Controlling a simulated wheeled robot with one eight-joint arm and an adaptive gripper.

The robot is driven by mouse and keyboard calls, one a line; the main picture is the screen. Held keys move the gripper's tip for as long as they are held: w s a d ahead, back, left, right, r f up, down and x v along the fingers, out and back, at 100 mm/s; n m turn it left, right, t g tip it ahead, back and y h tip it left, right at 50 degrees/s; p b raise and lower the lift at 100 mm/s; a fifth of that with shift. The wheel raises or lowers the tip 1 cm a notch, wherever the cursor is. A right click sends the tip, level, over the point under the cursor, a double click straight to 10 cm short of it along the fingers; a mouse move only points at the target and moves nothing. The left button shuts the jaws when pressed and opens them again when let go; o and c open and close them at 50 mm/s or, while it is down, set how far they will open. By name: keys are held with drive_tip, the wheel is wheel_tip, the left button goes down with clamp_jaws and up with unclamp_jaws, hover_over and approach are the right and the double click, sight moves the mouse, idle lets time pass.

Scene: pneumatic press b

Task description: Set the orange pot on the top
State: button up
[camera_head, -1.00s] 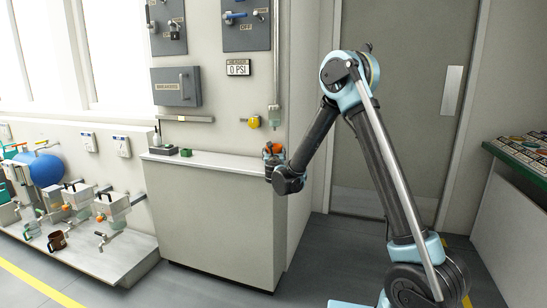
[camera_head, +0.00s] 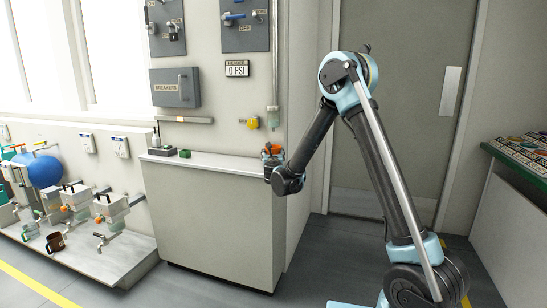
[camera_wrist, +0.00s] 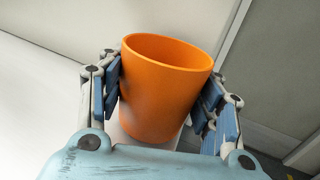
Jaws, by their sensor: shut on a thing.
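My gripper (camera_head: 272,157) is shut on the orange pot (camera_wrist: 160,95), with a finger pad pressed to each side of it. In the wrist view the pot is open at the top, tapers towards its base and leans a little. In the head view only a small orange part of the pot (camera_head: 274,149) shows, at the right end of the white cabinet top (camera_head: 225,162). The pot's base is partly hidden in the wrist view, and I cannot tell whether it touches the top.
A grey box (camera_head: 160,151) and a small green item (camera_head: 184,153) stand at the left of the top. The middle of the top is clear. A wall with a breaker box (camera_head: 175,87) rises behind. Taps and a brown mug (camera_head: 55,242) are at lower left.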

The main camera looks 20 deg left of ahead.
drive_tip(key=shift+f, duration=0.35)
idle(0.4)
drive_tip(key=o, duration=1.2)
drive_tip(key=shift+c, duration=0.2)
drive_tip(key=shift+s, duration=0.1)
